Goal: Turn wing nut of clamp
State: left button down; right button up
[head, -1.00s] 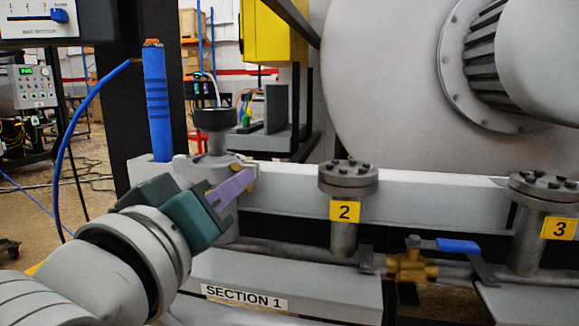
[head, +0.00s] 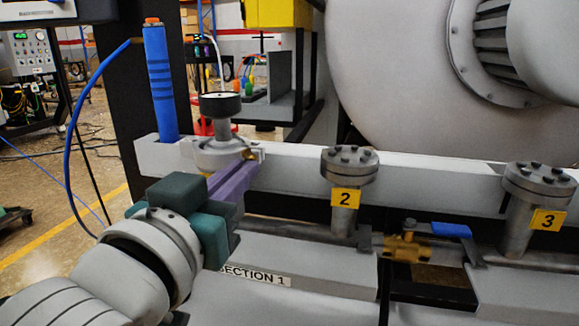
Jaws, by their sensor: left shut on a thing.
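The clamp (head: 222,153) is a grey ring around the joint below a dark round-topped gauge (head: 220,106) at the left end of the pipe row. A small brass wing nut (head: 249,154) shows at the clamp's right side. My left gripper (head: 246,163), teal with purple fingers, reaches up from the lower left. Its fingertips are shut on the wing nut, which they partly hide. My right gripper is not in view.
A blue cylinder (head: 160,85) stands left of the clamp. Flanged ports labelled 2 (head: 348,170) and 3 (head: 538,186) stand to the right, with a blue-handled brass valve (head: 407,248) between them. The large furnace vessel (head: 400,90) is behind.

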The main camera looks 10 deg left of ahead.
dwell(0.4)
pick_arm(q)
jog(key=c, duration=1)
grip_release()
